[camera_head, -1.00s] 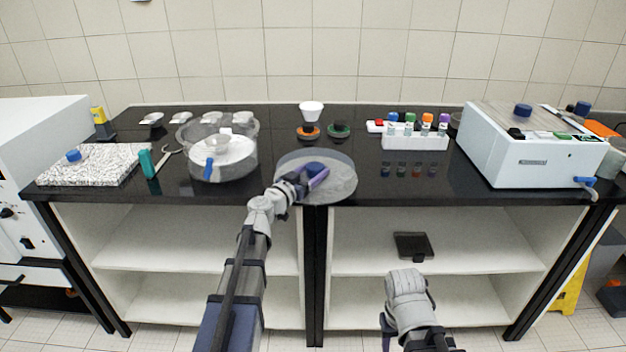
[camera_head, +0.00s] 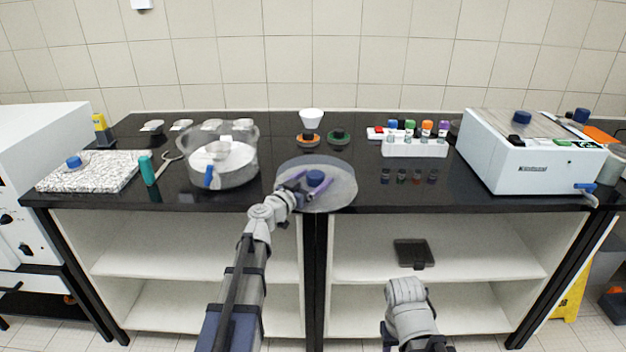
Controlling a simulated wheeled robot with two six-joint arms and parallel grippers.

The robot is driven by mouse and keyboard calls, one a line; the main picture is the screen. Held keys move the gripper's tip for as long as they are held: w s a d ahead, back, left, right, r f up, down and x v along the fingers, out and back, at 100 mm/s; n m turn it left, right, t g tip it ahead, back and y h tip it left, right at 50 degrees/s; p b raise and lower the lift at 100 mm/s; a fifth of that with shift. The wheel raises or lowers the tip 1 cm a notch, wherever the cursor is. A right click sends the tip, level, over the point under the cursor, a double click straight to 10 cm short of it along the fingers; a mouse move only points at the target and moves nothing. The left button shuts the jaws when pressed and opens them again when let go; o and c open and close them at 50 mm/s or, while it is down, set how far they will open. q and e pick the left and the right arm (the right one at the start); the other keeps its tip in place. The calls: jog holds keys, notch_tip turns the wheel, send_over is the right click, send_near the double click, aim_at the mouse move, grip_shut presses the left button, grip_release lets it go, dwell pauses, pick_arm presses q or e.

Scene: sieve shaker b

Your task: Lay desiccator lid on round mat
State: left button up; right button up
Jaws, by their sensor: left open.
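The desiccator lid (camera_head: 338,175) is a clear, round, shallow dome with a dark blue knob (camera_head: 316,178). It lies on a grey round mat (camera_head: 335,201) at the front middle of the black bench. My left gripper (camera_head: 302,185) is open at the lid's left front, its purple-tipped fingers to the left of and behind the knob. I cannot tell whether a finger touches the knob. The open desiccator bowl (camera_head: 237,172) stands to the left with a white plate inside. My right arm shows low at the front right; its fingers are not visible.
A granite slab (camera_head: 95,172) and a teal bottle (camera_head: 146,170) are on the left. A white vial rack (camera_head: 414,147) and a white shaker bath (camera_head: 530,165) stand on the right. A white funnel (camera_head: 311,117) is at the back. Bench room is free right of the lid.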

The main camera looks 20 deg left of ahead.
pick_arm(q)
jog(key=v, duration=1.2)
